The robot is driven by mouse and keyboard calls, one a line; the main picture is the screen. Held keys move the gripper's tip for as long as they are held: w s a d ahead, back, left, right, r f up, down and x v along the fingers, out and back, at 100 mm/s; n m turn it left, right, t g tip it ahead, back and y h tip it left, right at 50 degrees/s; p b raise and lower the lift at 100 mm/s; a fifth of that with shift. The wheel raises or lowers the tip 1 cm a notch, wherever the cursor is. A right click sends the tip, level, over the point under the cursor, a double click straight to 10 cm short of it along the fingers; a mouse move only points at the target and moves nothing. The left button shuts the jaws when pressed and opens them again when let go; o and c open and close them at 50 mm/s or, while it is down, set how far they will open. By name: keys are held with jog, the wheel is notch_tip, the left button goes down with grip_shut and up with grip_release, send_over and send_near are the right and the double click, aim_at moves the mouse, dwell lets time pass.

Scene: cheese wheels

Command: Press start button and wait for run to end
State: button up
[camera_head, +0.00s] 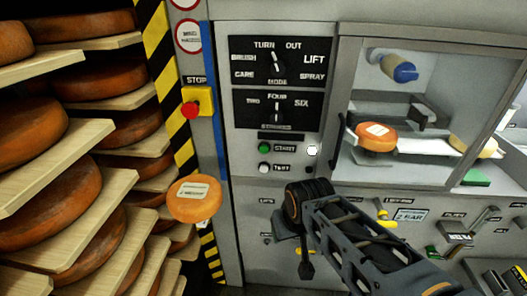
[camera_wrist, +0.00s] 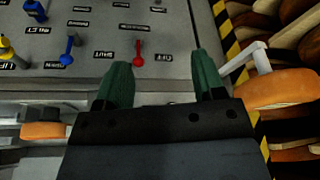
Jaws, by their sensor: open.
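The green start button (camera_head: 264,148) is on the grey control panel (camera_head: 230,200), below two dark dial plates and left of its START label. A white test button (camera_head: 264,168) sits just under it. A pale round lamp (camera_head: 312,151) is to the right of the START label. My gripper (camera_wrist: 162,60) is open and empty in the wrist view, its two green fingers apart over the panel's lower part. In the head view my arm comes in from the lower right and ends below and right of the start button, apart from it.
A red stop button (camera_head: 190,109) on a yellow box is left of the panel. Shelves of cheese wheels (camera_head: 118,80) fill the left. A labelled cheese (camera_head: 195,199) is near the panel's left edge; another (camera_head: 376,137) is inside the machine bay. Levers, including a red one (camera_wrist: 138,45), line the lower panel.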

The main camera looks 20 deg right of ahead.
grip_shut()
dwell(0.4)
dwell(1.1)
